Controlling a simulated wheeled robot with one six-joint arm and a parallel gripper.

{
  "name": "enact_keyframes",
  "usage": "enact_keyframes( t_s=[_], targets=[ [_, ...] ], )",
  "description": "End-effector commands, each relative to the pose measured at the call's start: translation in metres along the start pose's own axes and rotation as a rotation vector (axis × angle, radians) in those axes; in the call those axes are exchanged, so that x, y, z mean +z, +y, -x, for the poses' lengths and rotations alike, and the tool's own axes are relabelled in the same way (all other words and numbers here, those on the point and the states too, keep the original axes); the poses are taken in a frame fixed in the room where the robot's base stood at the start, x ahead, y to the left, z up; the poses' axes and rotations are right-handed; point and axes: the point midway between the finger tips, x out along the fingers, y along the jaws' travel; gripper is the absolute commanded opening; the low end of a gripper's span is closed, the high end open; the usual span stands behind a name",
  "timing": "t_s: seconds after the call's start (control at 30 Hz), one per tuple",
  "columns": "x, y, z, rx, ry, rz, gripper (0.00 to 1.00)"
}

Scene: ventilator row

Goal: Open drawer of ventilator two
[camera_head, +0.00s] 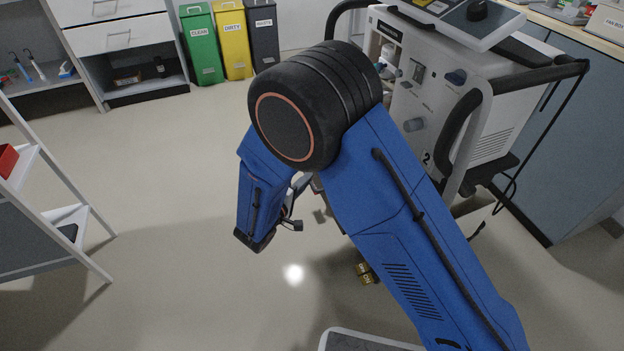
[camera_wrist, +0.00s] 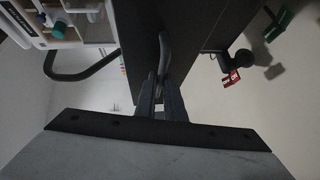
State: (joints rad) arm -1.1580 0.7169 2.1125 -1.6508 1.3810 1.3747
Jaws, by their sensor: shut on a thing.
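The ventilator marked 2 (camera_head: 445,110) stands at the upper right in the head view, a pale cabinet with knobs and black handrails. My blue arm crosses in front of it and hides its lower front, including the drawer. In the wrist view, my gripper (camera_wrist: 162,88) is shut on a dark, curved drawer handle (camera_wrist: 165,50). The handle is on a dark front (camera_wrist: 136,35), seen close up. How far the drawer stands out cannot be told.
Green, yellow and dark bins (camera_head: 232,42) stand at the back. A white shelf rack (camera_head: 75,215) is at the left. A blue-grey counter (camera_head: 570,140) stands right of the ventilator. Small brake tags (camera_head: 366,274) show low near the floor. Floor left of my arm is clear.

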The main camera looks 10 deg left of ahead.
Motion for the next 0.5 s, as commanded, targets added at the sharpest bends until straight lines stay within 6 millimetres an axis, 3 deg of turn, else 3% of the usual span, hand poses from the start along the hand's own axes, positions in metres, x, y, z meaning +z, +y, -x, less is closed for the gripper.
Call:
enact_keyframes(
  t_s=[0.27,0.3,0.37,0.5],
  targets=[
    [0.0000,-0.0009,0.0001,-0.001,0.000,0.001,0.00],
    [0.0000,-0.0009,0.0001,-0.002,0.000,0.001,0.14],
    [0.0000,-0.0008,0.0000,-0.001,0.000,0.001,0.28],
    [0.0000,-0.0005,0.0000,-0.001,0.000,0.000,0.28]
  ],
)
